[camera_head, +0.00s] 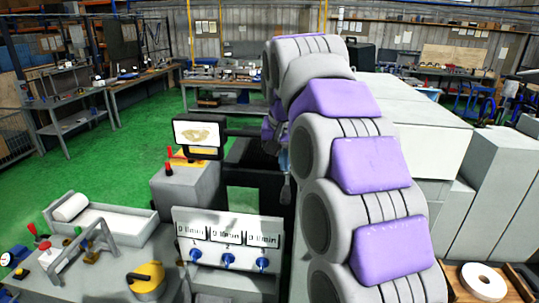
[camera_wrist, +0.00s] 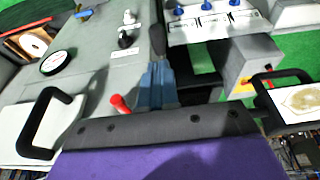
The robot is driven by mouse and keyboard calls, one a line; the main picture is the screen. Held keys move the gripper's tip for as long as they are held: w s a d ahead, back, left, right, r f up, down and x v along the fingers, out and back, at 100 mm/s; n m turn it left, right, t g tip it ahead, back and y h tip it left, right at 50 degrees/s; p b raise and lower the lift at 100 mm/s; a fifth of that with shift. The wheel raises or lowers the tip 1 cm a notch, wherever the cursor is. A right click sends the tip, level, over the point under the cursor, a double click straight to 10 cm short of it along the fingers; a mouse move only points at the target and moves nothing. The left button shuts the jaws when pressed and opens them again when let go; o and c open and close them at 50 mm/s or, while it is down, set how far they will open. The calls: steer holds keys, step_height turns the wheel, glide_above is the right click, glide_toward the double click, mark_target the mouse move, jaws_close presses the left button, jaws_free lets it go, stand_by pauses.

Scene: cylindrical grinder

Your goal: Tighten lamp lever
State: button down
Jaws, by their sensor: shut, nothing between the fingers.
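I cannot tell for sure which part is the lamp lever. A short red handle (camera_wrist: 120,103) stands on the grey machine, left of my gripper in the wrist view. Another red lever (camera_head: 169,160) stands upright on a grey box beside the screen, and its red end also shows in the wrist view (camera_wrist: 245,80). My gripper (camera_head: 286,193) hangs with its dark tips down, left of my arm. In the wrist view my gripper (camera_wrist: 156,40) is shut and empty, apart from both red parts. My arm hides much of the machine behind it.
A dial panel (camera_head: 228,245) with blue knobs stands in front. A screen (camera_head: 198,133) with a black handle is left of my gripper. A yellow device (camera_head: 146,280) and a white roll in a tray (camera_head: 100,213) are at front left. Green floor is free at left.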

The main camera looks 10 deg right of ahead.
mark_target(285, 197)
steer(key=f+t+b, duration=0.1)
steer(key=f+b, duration=0.1)
steer(key=f, duration=0.2)
steer(key=w+f+t+b, duration=0.1)
steer(key=f+b, duration=0.1)
steer(key=f, duration=0.2)
steer(key=w+f+t+h+b, duration=0.1)
steer(key=f+b, duration=0.1)
steer(key=f, duration=0.2)
steer(key=shift+w, duration=0.1)
steer(key=shift+d+f+t+b, duration=0.25)
steer(key=shift+d+t+b, duration=0.2)
steer(key=shift+d, duration=0.6)
steer(key=shift+a, duration=0.4)
steer(key=shift+a, duration=0.1)
